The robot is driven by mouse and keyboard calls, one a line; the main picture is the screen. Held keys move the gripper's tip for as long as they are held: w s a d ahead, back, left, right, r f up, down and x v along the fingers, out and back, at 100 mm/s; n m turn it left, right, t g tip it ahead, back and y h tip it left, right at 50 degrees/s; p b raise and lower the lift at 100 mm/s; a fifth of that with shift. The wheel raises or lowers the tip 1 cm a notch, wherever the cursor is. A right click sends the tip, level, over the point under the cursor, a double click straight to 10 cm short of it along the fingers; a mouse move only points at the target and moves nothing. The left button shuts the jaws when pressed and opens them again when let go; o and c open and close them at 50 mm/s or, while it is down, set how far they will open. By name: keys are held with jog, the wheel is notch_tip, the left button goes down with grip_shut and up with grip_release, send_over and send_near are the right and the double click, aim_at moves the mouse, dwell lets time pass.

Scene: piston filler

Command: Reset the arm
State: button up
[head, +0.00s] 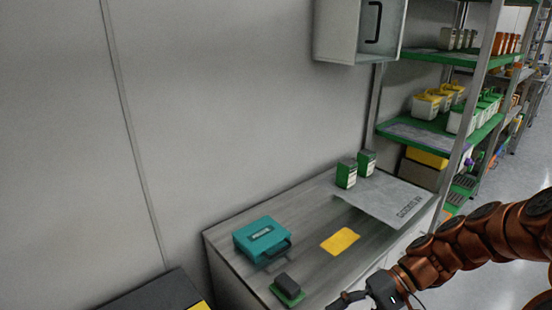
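My gripper (362,297) is at the lower right of the head view, at the end of my copper-coloured arm (470,240). It is partly cut off by the bottom edge of the picture. One dark finger points left, near the front edge of the counter. I see nothing held, but the fingertips do not show well enough to tell whether it is open or shut. The arm reaches in from the right, bent.
A grey counter (305,225) bears a teal case (261,238), a yellow card (340,241), a dark block on a green base (287,287), two green-and-white boxes (346,174) and a grey sheet (385,200). Stocked shelves (440,135) stand right; a wall cabinet (355,30) hangs above.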

jog(key=s+d+r+t+h+p, duration=0.1)
jog(key=s+d+r+h+p, duration=0.1)
jog(key=s+r+h+p, duration=0.3)
jog(key=s+d+r+t+h+p, duration=0.1)
jog(key=s+d+r+h+p, duration=0.1)
jog(key=s+r+h+p, duration=0.4)
jog(key=s+r+p, duration=0.2)
jog(key=r+p, duration=0.2)
jog(key=r, duration=0.2)
jog(key=s+r+p, duration=0.3)
jog(key=r+p, duration=0.1)
jog(key=r, duration=0.3)
jog(key=shift+d+r+h, duration=0.15)
jog(key=shift+h, duration=0.15)
